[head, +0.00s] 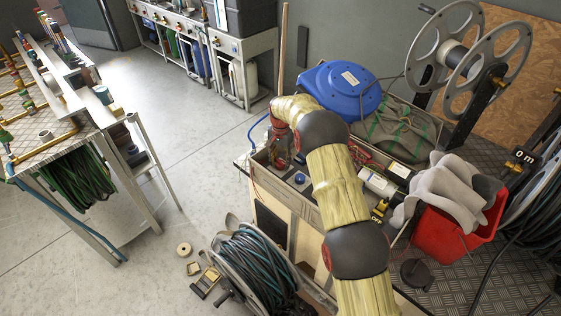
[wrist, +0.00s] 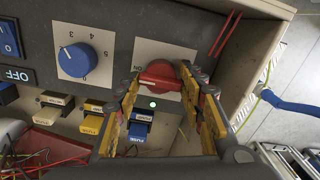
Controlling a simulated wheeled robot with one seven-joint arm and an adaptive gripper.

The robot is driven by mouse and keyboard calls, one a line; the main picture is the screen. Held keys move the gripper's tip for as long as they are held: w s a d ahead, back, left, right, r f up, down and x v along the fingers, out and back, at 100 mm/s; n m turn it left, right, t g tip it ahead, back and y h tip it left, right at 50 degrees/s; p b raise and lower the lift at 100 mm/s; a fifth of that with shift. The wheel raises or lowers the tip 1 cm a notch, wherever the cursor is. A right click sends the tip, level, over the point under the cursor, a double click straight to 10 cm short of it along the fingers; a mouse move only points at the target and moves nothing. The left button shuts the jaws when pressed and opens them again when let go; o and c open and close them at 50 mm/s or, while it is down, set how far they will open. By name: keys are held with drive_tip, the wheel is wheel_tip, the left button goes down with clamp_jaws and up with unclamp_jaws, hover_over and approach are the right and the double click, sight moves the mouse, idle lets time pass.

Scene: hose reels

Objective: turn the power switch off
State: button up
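A red rotary switch handle (wrist: 160,76) sits on a pale plate (wrist: 169,52) on a grey panel in the wrist view. "ON" is printed on the plate beside it. A green lamp (wrist: 152,105) glows just below it. My gripper (wrist: 160,82) is open, with one yellow finger at each end of the red handle. I cannot tell whether the fingers touch it. In the head view my gripper (head: 280,150) points down at the bench box, and it and the arm hide the switch.
A blue numbered dial (wrist: 77,60) is left of the switch, with a blue switch (wrist: 9,40) marked OFF farther left. Coloured fuses (wrist: 92,125) line the panel below. In the head view, a blue hose reel (head: 340,88) and a red bucket (head: 455,225) stand near my arm.

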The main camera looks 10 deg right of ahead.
drive_tip(key=c, duration=0.5)
drive_tip(key=shift+c, duration=0.2)
drive_tip(key=n+p, duration=0.2)
drive_tip(key=n, duration=0.1)
drive_tip(key=shift+r+n, duration=0.15)
drive_tip(key=shift+n, duration=0.15)
drive_tip(key=n+p, duration=0.2)
drive_tip(key=n, duration=0.2)
drive_tip(key=shift+n, duration=0.3)
drive_tip(key=n+p, duration=0.1)
drive_tip(key=n, duration=0.4)
drive_tip(key=shift+a, duration=0.1)
drive_tip(key=shift+n, duration=2.3)
drive_tip(key=o, duration=0.9)
drive_tip(key=shift+o, duration=0.2)
